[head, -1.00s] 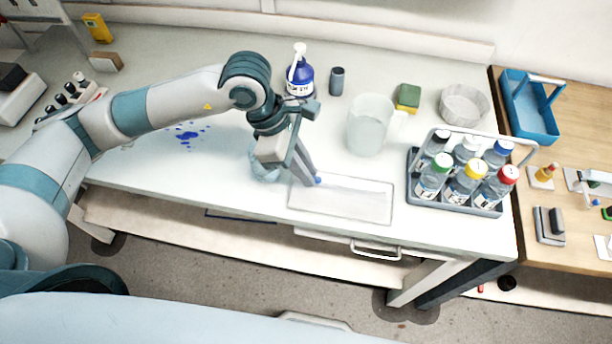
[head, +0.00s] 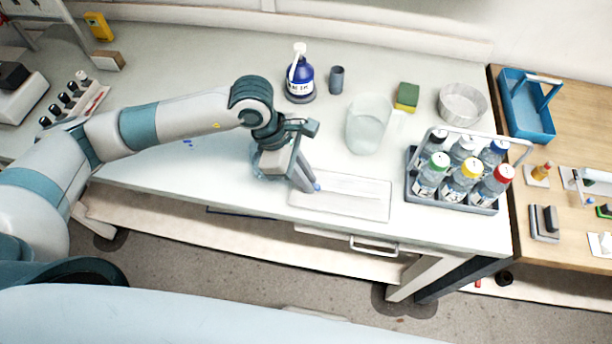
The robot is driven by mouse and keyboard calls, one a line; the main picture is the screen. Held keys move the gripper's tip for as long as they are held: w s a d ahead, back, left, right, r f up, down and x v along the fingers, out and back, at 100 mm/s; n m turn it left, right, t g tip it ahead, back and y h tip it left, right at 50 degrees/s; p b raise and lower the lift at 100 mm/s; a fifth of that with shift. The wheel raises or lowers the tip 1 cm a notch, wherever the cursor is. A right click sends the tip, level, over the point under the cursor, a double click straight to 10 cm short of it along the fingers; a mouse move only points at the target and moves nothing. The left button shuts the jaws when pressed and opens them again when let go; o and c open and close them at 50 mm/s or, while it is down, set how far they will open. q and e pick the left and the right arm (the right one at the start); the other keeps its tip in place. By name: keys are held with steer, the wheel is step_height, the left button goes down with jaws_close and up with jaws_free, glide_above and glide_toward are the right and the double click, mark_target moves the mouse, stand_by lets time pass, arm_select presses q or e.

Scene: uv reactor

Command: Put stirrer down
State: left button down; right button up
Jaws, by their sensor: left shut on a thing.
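My left gripper (head: 308,186) points down over the left end of a shallow, pale rectangular tray (head: 365,208) near the table's front edge. It is shut on the stirrer, of which I make out only a small blue bit (head: 317,187) at the fingertips. The rest of the stirrer is too faint or hidden to tell apart; a thin pale line runs along the tray. I cannot tell whether the stirrer touches the tray. My right gripper is not in view.
A clear pitcher (head: 369,125) stands behind the tray. A bottle carrier (head: 452,202) with several capped bottles is to its right.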

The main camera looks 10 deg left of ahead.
arm_select(q)
steer(key=c, duration=1.8)
jaws_free()
steer(key=shift+o, duration=0.2)
steer(key=shift+r, duration=0.1)
steer(key=b+v, duration=0.3)
steer(key=v, duration=0.9)
steer(key=shift+d, duration=0.1)
